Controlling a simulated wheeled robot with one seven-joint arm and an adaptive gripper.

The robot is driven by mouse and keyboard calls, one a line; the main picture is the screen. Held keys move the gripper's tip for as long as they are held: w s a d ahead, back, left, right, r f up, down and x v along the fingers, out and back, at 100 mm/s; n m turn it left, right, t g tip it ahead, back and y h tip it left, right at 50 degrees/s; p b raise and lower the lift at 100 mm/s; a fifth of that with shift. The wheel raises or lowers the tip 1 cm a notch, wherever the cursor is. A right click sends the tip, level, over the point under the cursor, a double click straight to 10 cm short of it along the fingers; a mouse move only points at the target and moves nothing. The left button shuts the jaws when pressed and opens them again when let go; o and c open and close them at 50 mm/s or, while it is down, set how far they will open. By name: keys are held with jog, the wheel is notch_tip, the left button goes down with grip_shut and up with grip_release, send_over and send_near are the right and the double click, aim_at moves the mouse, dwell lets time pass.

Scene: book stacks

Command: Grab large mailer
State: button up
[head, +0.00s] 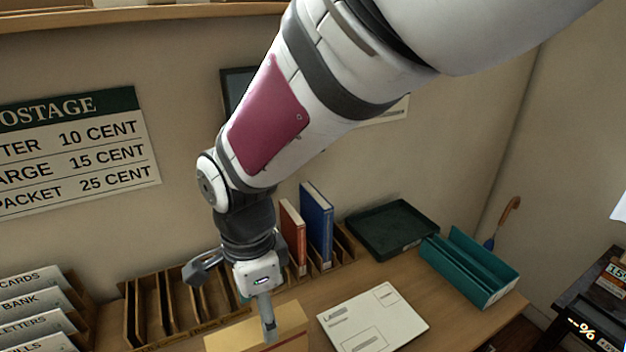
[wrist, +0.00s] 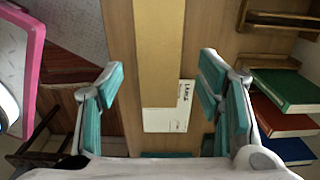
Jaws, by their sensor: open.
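The large mailer (head: 372,318), a flat white envelope with "LARGE" printed on it, lies on the wooden desk at the lower middle right of the head view. In the wrist view, part of the white mailer (wrist: 168,119) shows between the fingers, partly covered by a tan strip. My gripper (head: 236,298) is left of the mailer in the head view, over a tan box-like item (head: 258,334). My gripper (wrist: 160,72) is open, its teal-padded fingers wide apart; nothing is visibly held.
A wooden slotted rack (head: 170,305) runs along the wall, with a red book (head: 292,236) and blue book (head: 316,225). A dark green tray (head: 392,228) and teal holder (head: 470,265) stand to the right. Labelled card dividers (head: 35,305) are at left.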

notch_tip(320, 180, down, 6)
jog(key=shift+r, duration=0.1)
jog(key=shift+s+a+f, duration=0.1)
jog(key=shift+a+f, duration=0.05)
jog(key=shift+f, duration=0.75)
jog(key=shift+s+a+f, duration=0.1)
jog(key=shift+a+f, duration=0.1)
jog(key=shift+f, duration=0.7)
jog(key=shift+s+a+f, duration=0.1)
jog(key=shift+a+f, duration=0.05)
jog(key=shift+f, duration=0.75)
grip_shut()
jog(key=shift+r, duration=0.1)
